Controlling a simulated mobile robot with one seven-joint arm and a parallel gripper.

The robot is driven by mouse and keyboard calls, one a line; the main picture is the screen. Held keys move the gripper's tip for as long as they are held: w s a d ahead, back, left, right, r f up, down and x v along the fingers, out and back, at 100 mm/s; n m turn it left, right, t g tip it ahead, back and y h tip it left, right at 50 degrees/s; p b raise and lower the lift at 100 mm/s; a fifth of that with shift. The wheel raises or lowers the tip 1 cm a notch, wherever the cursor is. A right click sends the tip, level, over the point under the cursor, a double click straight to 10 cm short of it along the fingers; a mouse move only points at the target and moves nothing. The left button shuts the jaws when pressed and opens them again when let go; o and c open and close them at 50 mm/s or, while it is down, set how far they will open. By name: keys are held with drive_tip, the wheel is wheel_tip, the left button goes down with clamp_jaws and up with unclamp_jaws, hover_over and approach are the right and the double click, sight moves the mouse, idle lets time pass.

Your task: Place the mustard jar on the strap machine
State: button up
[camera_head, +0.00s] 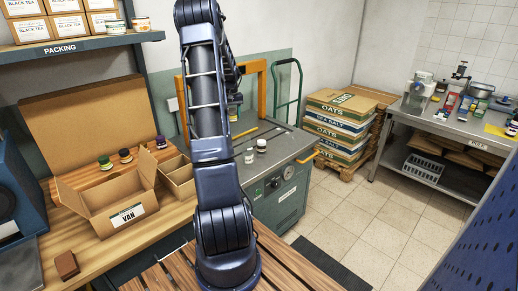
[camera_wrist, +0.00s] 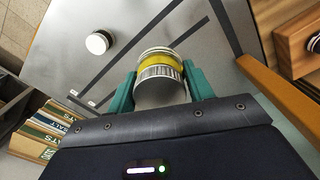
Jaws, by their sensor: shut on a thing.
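In the wrist view, my gripper (camera_wrist: 159,76) is shut on a jar with a mustard-yellow band (camera_wrist: 157,60) and a pale lid. A teal finger presses each side of it. The grey top of the strap machine (camera_wrist: 120,18) lies beneath; I cannot tell whether the jar touches it. In the head view, the strap machine (camera_head: 283,172) is a green-grey cabinet with an orange arch (camera_head: 262,88) over its top. My arm hides part of the machine and most of the gripper. A white-topped jar (camera_head: 261,145) stands on the machine's top, also in the wrist view (camera_wrist: 98,43).
An open carton (camera_head: 121,212) marked VAN and several dark-lidded jars are on the left bench. Stacked sacks (camera_head: 342,122) and a steel table (camera_head: 440,128) stand at right. Bare machine top shows around the jars.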

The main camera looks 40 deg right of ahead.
drive_tip(key=shift+s+d, duration=0.25)
drive_tip(key=shift+d, duration=0.05)
wheel_tip(320, 180, down, 20)
drive_tip(key=shift+r, duration=0.1)
idle(0.3)
drive_tip(key=o, duration=1.1)
